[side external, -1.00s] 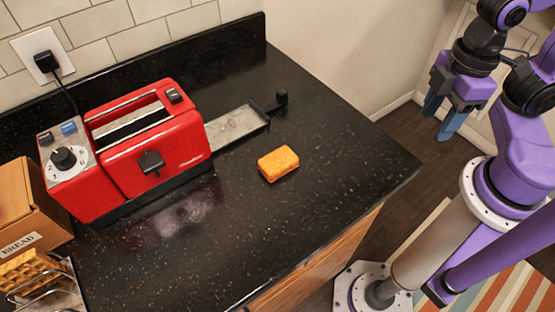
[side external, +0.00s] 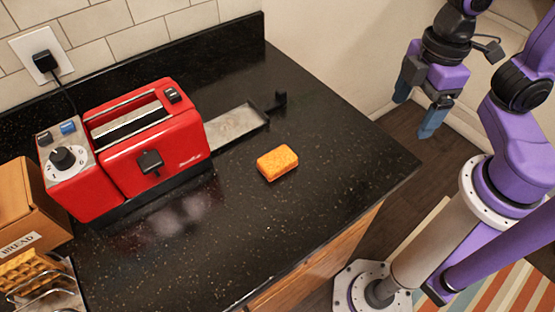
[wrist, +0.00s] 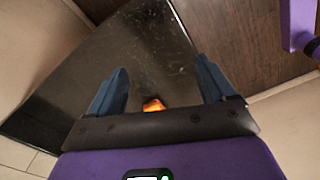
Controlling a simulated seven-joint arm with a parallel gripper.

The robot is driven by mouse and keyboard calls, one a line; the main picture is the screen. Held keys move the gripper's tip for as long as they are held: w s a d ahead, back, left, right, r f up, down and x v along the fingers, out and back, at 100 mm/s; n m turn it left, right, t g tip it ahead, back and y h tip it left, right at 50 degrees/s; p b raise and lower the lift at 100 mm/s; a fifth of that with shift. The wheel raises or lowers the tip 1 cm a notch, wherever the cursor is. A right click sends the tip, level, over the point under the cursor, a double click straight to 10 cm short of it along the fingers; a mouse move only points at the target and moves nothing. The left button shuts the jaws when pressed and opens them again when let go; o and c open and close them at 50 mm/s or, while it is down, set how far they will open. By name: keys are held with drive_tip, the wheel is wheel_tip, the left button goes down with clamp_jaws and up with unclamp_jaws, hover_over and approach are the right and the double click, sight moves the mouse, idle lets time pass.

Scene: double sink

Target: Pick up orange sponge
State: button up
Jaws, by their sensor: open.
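The orange sponge (side external: 277,162) lies flat on the black countertop, right of the red toaster, in the side external view. In the wrist view the sponge (wrist: 154,105) shows small between the fingers, its lower part hidden by the gripper's dark bar. My gripper (side external: 418,112) has blue fingers, spread apart and empty. It hangs in the air up and to the right of the sponge, beyond the counter's right edge in the side external view. The gripper (wrist: 162,88) also shows open in the wrist view, well apart from the sponge.
A red toaster (side external: 150,150) with its crumb tray (side external: 236,126) pulled out stands left of the sponge. The countertop (side external: 330,150) around the sponge's right and front is clear.

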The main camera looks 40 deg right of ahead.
sight(277, 158)
drive_tip(key=w+a+r+n, duration=0.2)
drive_tip(key=w+a, duration=0.5)
drive_tip(key=a, duration=0.3)
drive_tip(key=w+a+r+n, duration=0.2)
drive_tip(key=w+a+n, duration=0.1)
drive_tip(key=w+a, duration=0.5)
drive_tip(key=f, duration=1.2)
drive_tip(key=s+a+f, duration=0.1)
drive_tip(key=f, duration=0.5)
drive_tip(key=shift+a, duration=0.1)
drive_tip(key=shift+c, duration=0.3)
drive_tip(key=c, duration=1)
